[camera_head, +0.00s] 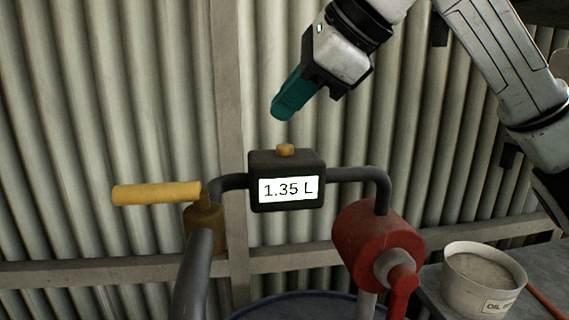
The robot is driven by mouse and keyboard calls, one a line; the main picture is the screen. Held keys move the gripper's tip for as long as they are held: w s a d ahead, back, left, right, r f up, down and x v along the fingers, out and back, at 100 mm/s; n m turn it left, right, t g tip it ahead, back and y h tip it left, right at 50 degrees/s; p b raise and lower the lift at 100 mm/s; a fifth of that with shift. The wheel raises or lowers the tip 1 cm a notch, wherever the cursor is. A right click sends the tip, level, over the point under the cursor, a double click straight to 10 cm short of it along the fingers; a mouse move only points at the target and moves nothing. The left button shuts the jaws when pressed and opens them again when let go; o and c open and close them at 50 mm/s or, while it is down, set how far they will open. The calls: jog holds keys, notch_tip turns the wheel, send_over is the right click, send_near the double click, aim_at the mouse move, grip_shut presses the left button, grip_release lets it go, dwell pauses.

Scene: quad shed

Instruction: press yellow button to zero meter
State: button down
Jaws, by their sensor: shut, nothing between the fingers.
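The yellow button (285,150) sits on top of the dark box-shaped meter (285,168), near the middle of the head view. The meter's lit display (289,189) reads 1.35 L. My gripper (282,112) comes down from the upper right, with its teal fingers shut and empty. Its tips are just above the button in the picture, with a visible gap between them. The exact depth between tips and button is hard to judge.
A yellow-handled valve (157,194) is piped to the meter's left. A red pump (378,245) is on its right. A white oil tub (483,280) stands on a bench at the lower right. A blue drum (300,306) is below. A corrugated wall (120,100) stands behind.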

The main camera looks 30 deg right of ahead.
aim_at(290, 147)
jog(key=shift+f+b, duration=0.35)
jog(key=shift+f, duration=0.5)
jog(key=shift+f, duration=0.1)
dwell(1.3)
jog(key=shift+f+b, duration=0.3)
jog(key=shift+b, duration=0.05)
jog(key=shift+f+b, duration=0.35)
jog(key=shift+f, duration=0.1)
dwell(0.9)
jog(key=shift+r, duration=0.1)
jog(key=shift+r+p, duration=0.6)
jog(key=shift+r, duration=0.15)
jog(key=shift+r+p, duration=1.85)
jog(key=shift+r, duration=0.65)
